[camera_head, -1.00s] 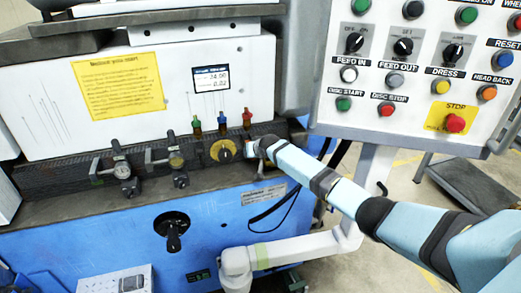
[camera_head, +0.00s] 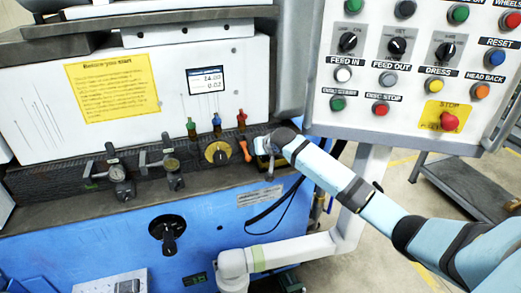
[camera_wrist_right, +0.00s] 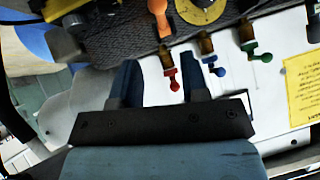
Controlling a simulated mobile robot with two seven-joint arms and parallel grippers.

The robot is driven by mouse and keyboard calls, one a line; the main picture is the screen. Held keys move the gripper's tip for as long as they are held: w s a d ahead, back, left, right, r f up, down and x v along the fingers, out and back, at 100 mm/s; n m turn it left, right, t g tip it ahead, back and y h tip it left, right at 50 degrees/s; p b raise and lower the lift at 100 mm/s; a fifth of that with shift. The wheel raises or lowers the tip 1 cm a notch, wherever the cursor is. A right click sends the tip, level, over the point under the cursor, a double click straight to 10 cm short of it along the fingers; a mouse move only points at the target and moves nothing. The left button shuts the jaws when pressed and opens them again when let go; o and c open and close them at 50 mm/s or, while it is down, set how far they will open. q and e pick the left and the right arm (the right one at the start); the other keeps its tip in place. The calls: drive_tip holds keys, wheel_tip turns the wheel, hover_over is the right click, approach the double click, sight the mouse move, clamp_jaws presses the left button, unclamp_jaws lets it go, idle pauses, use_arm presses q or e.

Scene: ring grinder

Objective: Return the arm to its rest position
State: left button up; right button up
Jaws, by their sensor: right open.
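My right arm comes in from the right in the head view. Its gripper (camera_head: 268,160) is beside the right end of the dark ledge, right of the yellow dial (camera_head: 217,152) and an orange lever (camera_head: 245,150). In the right wrist view the two fingers of this gripper (camera_wrist_right: 160,75) are apart, with nothing held between them. The red-topped knob (camera_wrist_right: 173,78) appears between the fingers, beyond them. The orange lever also shows at the top there (camera_wrist_right: 160,17). My left gripper is in neither view.
The control panel (camera_head: 412,105) with buttons and switches overhangs the arm at the upper right. A white pipe-like arm (camera_head: 290,252) is below. Grey carts stand at the right.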

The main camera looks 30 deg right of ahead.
drive_tip(key=s+a+f+n+y, duration=0.2)
drive_tip(key=s+a+f+n, duration=0.1)
drive_tip(key=s+a+f, duration=0.8)
drive_tip(key=s+a+f+n, duration=0.1)
drive_tip(key=s+a+f, duration=0.2)
drive_tip(key=s, duration=0.7)
drive_tip(key=s+a+f+n+y, duration=0.1)
drive_tip(key=s+a+f, duration=0.2)
drive_tip(key=s, duration=0.7)
drive_tip(key=s+a+f+n+t, duration=0.1)
drive_tip(key=s+a+f, duration=0.2)
drive_tip(key=s+a, duration=0.3)
drive_tip(key=s, duration=0.4)
drive_tip(key=shift+f+y+p, duration=0.3)
drive_tip(key=shift+f, duration=0.05)
drive_tip(key=shift+f, duration=0.1)
